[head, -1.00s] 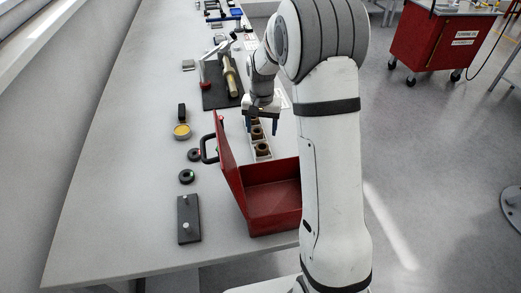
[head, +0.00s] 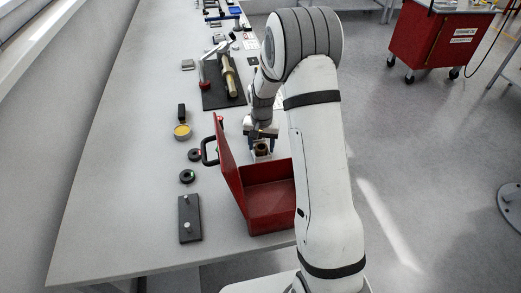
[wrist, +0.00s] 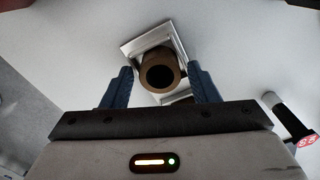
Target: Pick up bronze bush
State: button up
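A brown bronze bush (wrist: 160,72) with a dark round bore sits in a pale tray (wrist: 132,46) in the wrist view. In the head view the bush (head: 262,149) shows just below my gripper (head: 261,142), behind the red toolbox. My gripper (wrist: 161,86) is open, with one blue finger on each side of the bush in the wrist view. I cannot tell whether the fingers touch it. The other bushes in the tray are mostly hidden by my gripper and arm.
An open red toolbox (head: 270,205) stands close in front of the tray, its lid raised on the left. Black rings (head: 187,176), a yellow-topped tin (head: 182,131) and a dark plate with pegs (head: 189,218) lie to the left.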

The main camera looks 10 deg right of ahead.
jog(key=c, duration=1)
jog(key=shift+r, duration=0.15)
notch_tip(320, 180, up, 10)
jog(key=shift+f+b, duration=0.1)
jog(key=shift+b, duration=0.75)
